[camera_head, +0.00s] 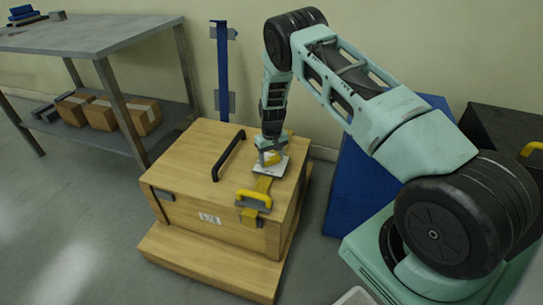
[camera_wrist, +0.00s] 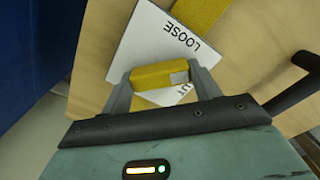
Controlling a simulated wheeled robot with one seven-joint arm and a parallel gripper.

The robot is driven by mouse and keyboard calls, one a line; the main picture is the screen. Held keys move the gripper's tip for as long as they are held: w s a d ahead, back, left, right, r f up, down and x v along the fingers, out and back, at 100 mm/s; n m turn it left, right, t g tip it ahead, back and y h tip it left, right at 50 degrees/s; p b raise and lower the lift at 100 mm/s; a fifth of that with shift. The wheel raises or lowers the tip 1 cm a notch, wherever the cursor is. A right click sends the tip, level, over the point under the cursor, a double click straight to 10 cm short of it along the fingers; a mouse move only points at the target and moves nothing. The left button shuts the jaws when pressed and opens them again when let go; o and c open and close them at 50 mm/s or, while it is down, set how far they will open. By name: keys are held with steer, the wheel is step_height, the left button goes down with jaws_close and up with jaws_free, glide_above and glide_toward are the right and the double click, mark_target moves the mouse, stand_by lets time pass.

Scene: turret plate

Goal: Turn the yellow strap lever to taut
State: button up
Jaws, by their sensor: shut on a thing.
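The yellow strap lever (camera_wrist: 155,75) sits between the two fingers of my gripper (camera_wrist: 160,78) in the wrist view, and the gripper is shut on it. In the head view my gripper (camera_head: 270,157) is over a white plate (camera_head: 265,169) on top of the wooden crate (camera_head: 190,150). In the wrist view the plate (camera_wrist: 150,40) shows the word LOOSE, and part of a second label ending in "UT" is half hidden by the lever and gripper. A yellow strap (camera_head: 263,186) runs from the plate to the crate's front edge.
A yellow buckle handle (camera_head: 254,198) sits at the crate's front edge. A black bar handle (camera_head: 229,155) stands on the crate lid left of my gripper. A grey shelf table (camera_head: 100,38) with cardboard boxes stands at left. A blue box (camera_head: 365,190) stands right of the crate.

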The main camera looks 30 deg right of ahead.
mark_target(271, 158)
steer(key=m, duration=0.4)
steer(key=shift+m+p, duration=0.4)
steer(key=m, duration=0.4)
steer(key=shift+m, duration=0.3)
steer(key=o, duration=1)
step_height(271, 158, up, 17)
steer(key=p, duration=0.3)
steer(key=shift+r, duration=0.2)
